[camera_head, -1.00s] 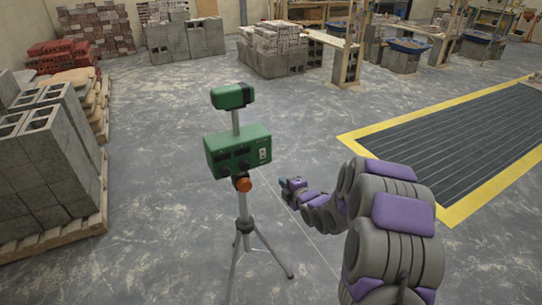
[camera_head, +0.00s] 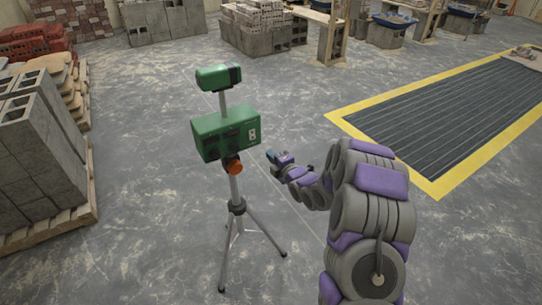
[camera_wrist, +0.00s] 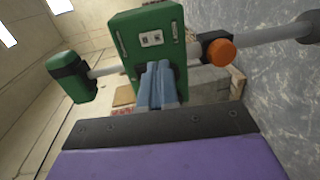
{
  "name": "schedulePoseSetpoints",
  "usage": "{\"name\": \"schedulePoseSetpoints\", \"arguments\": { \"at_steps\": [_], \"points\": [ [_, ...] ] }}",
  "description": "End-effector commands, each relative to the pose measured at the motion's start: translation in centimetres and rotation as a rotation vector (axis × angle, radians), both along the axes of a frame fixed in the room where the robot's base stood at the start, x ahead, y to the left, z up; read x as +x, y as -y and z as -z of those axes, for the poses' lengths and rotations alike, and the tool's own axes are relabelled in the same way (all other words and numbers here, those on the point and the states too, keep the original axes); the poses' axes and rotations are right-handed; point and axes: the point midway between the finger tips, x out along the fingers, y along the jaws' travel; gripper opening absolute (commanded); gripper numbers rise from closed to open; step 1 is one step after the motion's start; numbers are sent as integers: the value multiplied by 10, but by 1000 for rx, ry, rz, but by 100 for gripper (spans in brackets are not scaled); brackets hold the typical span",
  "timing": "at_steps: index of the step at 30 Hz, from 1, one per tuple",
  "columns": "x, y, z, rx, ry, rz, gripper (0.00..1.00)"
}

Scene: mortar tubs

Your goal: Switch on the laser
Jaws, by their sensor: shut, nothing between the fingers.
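The laser is a green box (camera_head: 224,135) on a tripod (camera_head: 238,207), with a smaller green head (camera_head: 218,77) on a post above it. An orange knob (camera_head: 234,167) sits just under the box. My gripper (camera_head: 272,156) is just right of the box in the head view, apart from it. In the wrist view the box (camera_wrist: 145,40) is straight ahead and shows a small pale switch panel (camera_wrist: 151,38) on its face. My gripper's blue fingers (camera_wrist: 158,85) are together and empty, pointing at that face below the panel. The gap to the face is hard to judge.
Concrete blocks on a pallet (camera_head: 50,235) stand at the left. A block stack (camera_head: 262,30) is at the back. A dark grated floor area with a yellow border (camera_head: 400,172) lies at the right. The floor around the tripod is clear.

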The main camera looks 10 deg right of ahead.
Motion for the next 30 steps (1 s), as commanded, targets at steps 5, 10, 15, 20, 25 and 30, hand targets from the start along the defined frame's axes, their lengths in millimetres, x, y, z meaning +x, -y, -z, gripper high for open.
{"name": "schedulePoseSetpoints", "arguments": {
  "at_steps": [5, 10, 15, 20, 25, 30],
  "points": [
    [28, -10, 4, 0, 2, -1, 0],
    [52, -18, 9, -1, 1, -1, 0],
    [75, -25, 10, -1, 3, -1, 0],
    [92, -31, 14, 0, -1, -2, 0],
    [104, -34, 15, 0, 0, 0, 0],
    [108, -36, 15, 2, -2, -1, 0]
  ]
}}
